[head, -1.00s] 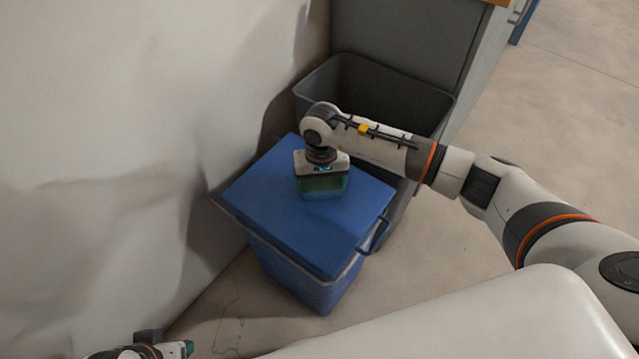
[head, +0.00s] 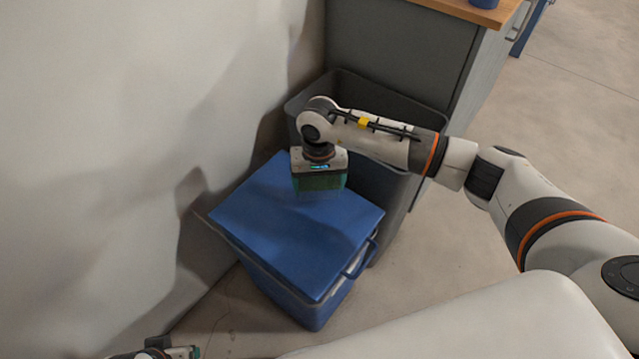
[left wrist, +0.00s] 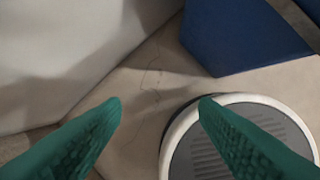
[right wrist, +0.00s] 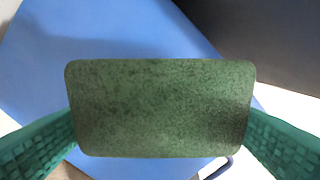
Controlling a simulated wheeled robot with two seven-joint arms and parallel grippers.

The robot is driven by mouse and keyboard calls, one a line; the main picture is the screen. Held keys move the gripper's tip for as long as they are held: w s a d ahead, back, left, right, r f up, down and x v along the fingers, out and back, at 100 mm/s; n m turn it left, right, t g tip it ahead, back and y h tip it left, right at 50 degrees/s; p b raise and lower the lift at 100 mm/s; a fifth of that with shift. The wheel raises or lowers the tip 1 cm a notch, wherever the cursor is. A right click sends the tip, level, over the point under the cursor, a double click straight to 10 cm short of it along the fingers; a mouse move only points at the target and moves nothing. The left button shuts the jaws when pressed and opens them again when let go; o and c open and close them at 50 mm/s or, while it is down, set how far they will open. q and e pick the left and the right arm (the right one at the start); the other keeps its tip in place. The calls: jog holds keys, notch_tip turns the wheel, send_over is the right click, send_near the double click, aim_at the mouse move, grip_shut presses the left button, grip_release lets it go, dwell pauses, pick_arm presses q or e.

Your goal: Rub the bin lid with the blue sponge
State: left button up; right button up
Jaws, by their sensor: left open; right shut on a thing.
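The blue bin lid (head: 290,235) lies on the blue bin (head: 275,285) beside the wall. My right gripper (head: 320,180) is shut on the sponge (right wrist: 160,108), pointing down over the lid's far right edge. The sponge's face towards the right wrist camera is green, with a finger at each end; its underside is hidden. I cannot tell whether it touches the lid. The lid also shows behind it in the right wrist view (right wrist: 120,30). My left gripper (left wrist: 160,105) is open and empty above the floor, at the head view's bottom left (head: 185,352).
An open dark grey bin (head: 375,95) stands behind the blue bin. A grey cabinet with a wooden top (head: 470,10) is at the back. The wall (head: 120,150) is close on the left. Open floor (head: 570,130) lies to the right.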

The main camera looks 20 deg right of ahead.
jog(key=shift+r+p, duration=0.6)
jog(key=shift+r, duration=0.65)
pick_arm(q)
notch_tip(320, 180, down, 7)
jog(key=d, duration=0.1)
jog(key=shift+p, duration=0.3)
pick_arm(e)
jog(key=shift+r, duration=0.6)
pick_arm(q)
jog(key=shift+f, duration=0.1)
pick_arm(e)
jog(key=shift+s, duration=0.1)
